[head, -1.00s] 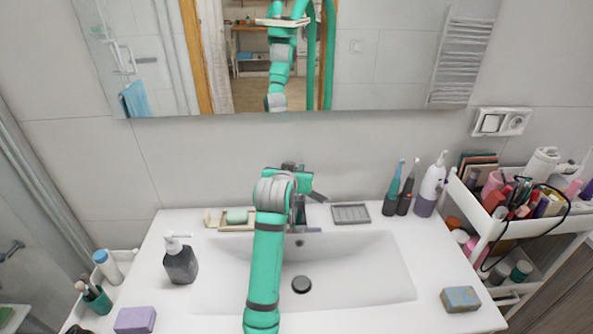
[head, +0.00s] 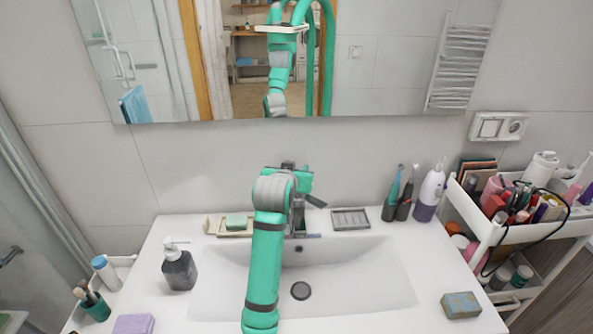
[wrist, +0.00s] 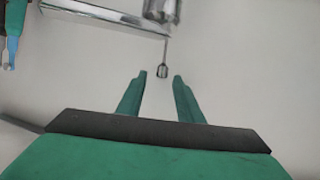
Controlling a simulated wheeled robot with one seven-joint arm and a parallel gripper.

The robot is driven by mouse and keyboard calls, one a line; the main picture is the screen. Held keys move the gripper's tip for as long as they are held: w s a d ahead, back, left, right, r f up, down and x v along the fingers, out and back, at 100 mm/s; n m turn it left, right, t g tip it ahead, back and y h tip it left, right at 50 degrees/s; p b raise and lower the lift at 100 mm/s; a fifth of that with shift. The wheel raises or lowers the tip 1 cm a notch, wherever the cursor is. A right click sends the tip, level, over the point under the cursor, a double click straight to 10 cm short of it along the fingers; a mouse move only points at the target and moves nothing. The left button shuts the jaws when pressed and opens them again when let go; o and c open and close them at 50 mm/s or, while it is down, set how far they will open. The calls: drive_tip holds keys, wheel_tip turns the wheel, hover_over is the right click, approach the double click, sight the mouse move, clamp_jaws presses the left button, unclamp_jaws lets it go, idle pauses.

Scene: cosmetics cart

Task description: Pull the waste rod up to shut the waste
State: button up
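The waste rod (wrist: 162,70) shows in the wrist view as a thin stem with a small dark knob, below the chrome tap (wrist: 95,12). My gripper (wrist: 161,77) is open, with one green finger on each side of the knob in the picture. The fingertips lie at or just short of the knob; I cannot tell the exact depth. Nothing is held. The tap (head: 298,220) shows partly behind my arm. The dark round waste (head: 301,291) is in the basin floor.
The white basin (head: 370,270) lies below. A soap dish (head: 222,232) stands left of the tap and a grey tray (head: 350,219) right. Electric toothbrushes (head: 392,198) stand farther right. A dark soap dispenser (head: 179,270) is on the left. A loaded cart (head: 480,220) stands at the right.

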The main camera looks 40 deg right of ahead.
drive_tip(key=v, duration=1.1)
drive_tip(key=shift+w+d, duration=0.1)
